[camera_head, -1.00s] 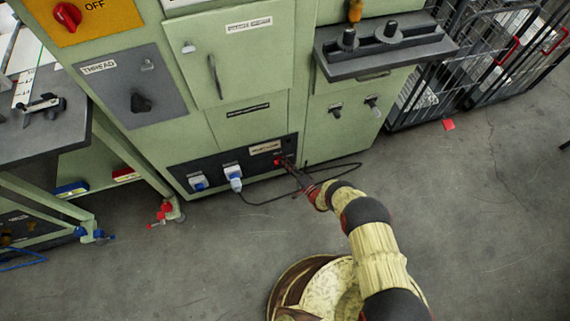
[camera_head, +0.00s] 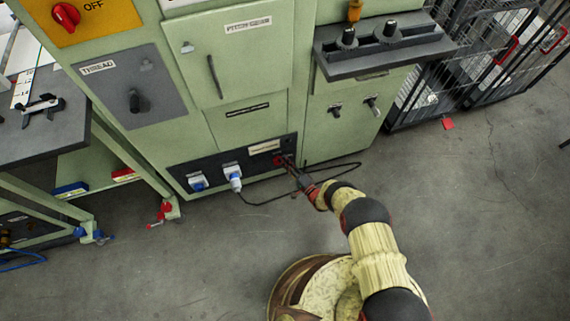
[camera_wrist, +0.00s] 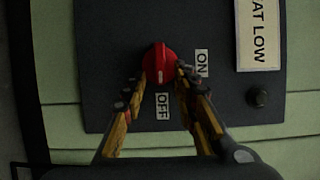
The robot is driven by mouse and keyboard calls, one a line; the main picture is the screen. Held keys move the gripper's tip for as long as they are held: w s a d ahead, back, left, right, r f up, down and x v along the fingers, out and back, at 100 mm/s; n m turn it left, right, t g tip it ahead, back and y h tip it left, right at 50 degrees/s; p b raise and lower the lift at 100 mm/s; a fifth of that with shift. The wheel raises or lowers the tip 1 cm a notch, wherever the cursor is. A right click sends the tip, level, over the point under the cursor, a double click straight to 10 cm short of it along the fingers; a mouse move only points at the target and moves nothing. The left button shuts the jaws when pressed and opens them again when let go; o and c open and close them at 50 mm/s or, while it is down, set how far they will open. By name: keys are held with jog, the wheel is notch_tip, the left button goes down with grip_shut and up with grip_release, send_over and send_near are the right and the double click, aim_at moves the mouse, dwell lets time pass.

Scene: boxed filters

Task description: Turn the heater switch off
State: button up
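The red heater switch (camera_wrist: 158,60) is a round knob on a dark panel beside a label ending "AT LOW". In the wrist view its ON label (camera_wrist: 201,63) is to the right and its OFF label (camera_wrist: 163,106) is below. The knob's white mark is at its lower end, toward OFF. My gripper (camera_wrist: 162,70) has one fingertip on each side of the knob's lower part and looks shut on it. In the head view, my gripper (camera_head: 285,162) is at the red switch (camera_head: 278,160), low on the green cabinet, and partly covers it.
Blue-and-white sockets (camera_head: 233,174) sit left of the switch, one with a plug and a black cable (camera_head: 265,200) looping over the floor. A small black knob (camera_wrist: 258,96) is near the switch. A grey shelf (camera_head: 385,60) juts out above right. The floor in front is clear.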

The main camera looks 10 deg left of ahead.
jog(key=v, duration=1.2)
dwell(0.5)
